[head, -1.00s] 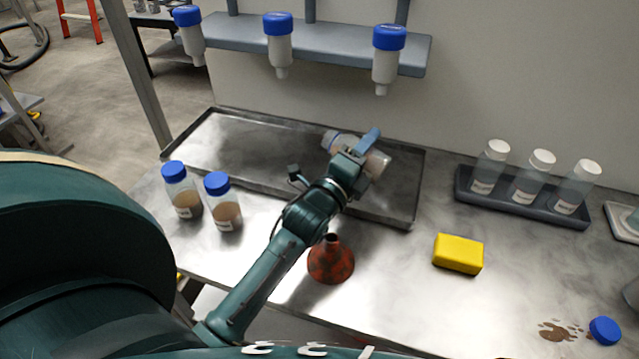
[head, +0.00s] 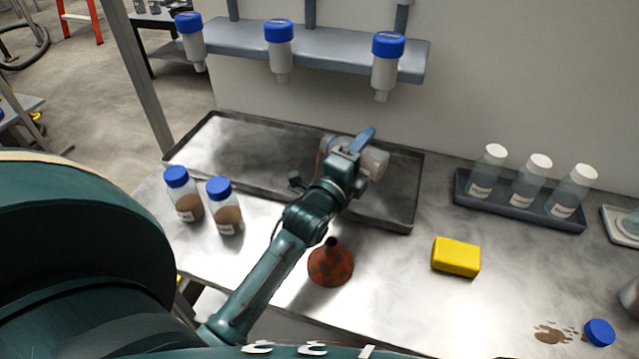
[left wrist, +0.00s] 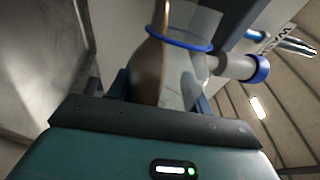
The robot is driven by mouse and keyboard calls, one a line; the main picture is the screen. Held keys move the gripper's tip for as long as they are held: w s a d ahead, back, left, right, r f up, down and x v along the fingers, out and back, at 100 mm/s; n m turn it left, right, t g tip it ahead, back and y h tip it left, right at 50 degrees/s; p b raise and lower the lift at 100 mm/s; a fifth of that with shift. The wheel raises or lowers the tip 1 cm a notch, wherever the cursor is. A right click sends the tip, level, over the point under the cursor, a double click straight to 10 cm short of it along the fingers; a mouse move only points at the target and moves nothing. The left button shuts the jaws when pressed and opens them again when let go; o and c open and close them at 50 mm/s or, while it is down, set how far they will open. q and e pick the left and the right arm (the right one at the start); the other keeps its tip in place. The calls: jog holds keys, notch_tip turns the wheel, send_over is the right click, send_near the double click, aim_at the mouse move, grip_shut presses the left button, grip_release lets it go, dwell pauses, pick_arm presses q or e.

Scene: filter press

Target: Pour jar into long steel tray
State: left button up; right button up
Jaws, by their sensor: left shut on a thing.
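My left gripper (head: 350,152) is shut on a clear jar (head: 375,164) and holds it on its side above the long steel tray (head: 225,150), over the tray's right part. The gripper hides the jar's middle. In the left wrist view the jar (left wrist: 185,75) has a blue ring near its open-looking mouth, and brown contents lie along its left wall. I cannot tell whether any has left the jar; no brown shows on the visible tray floor. My right gripper is not in view.
Two blue-capped jars (head: 225,208) with brown contents stand left of my arm. A red funnel (head: 331,265) and a yellow block (head: 456,257) stand in front. A dark rack (head: 520,205) holds white-capped bottles. A blue cap (head: 599,333) lies beside a brown spill (head: 553,334).

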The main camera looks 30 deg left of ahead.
pick_arm(q)
jog(key=shift+s+d, duration=0.1)
jog(key=shift+s+d+n, duration=0.15)
jog(key=shift+d+n, duration=0.2)
jog(key=shift+n, duration=0.05)
jog(key=shift+d+f, duration=0.1)
jog(key=shift+d, duration=0.1)
jog(key=shift+d+n, duration=0.35)
jog(key=shift+n, duration=0.15)
jog(key=shift+y, duration=0.3)
jog(key=shift+d+f, duration=0.1)
jog(key=shift+d, duration=0.1)
jog(key=shift+n+p, duration=0.3)
jog(key=shift+n, duration=0.1)
